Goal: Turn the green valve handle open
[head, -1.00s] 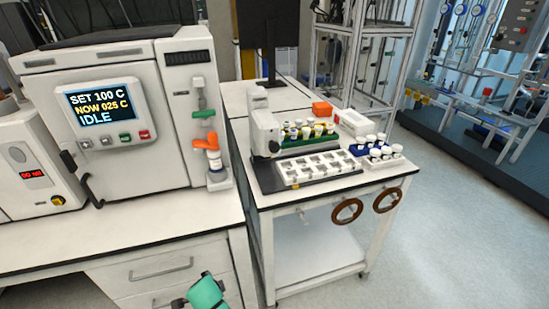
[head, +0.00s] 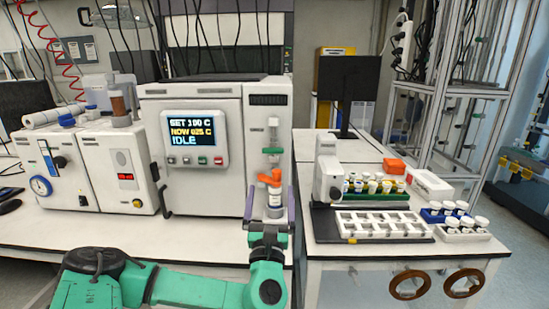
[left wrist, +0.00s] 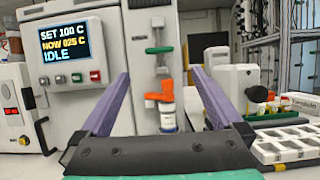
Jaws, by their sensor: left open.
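The green valve handle (head: 272,151) is a small bar lying level on the narrow white panel at the right of the reactor; it also shows in the left wrist view (left wrist: 160,49). Below it is an orange valve handle (head: 270,179) above a white-capped, labelled bottle (left wrist: 167,118). My left gripper (head: 271,190) is open and empty, with its purple fingers pointing at the panel. In the left wrist view the orange handle and bottle appear between the fingers, apart from them, and the green handle lies above and beyond the fingertips. My right gripper is out of view.
The reactor's display (head: 193,131) reads IDLE. To the right a white device (head: 328,171) and a tray (head: 384,226) with vial racks stand on a cart. The bench top in front of the reactor is mostly clear.

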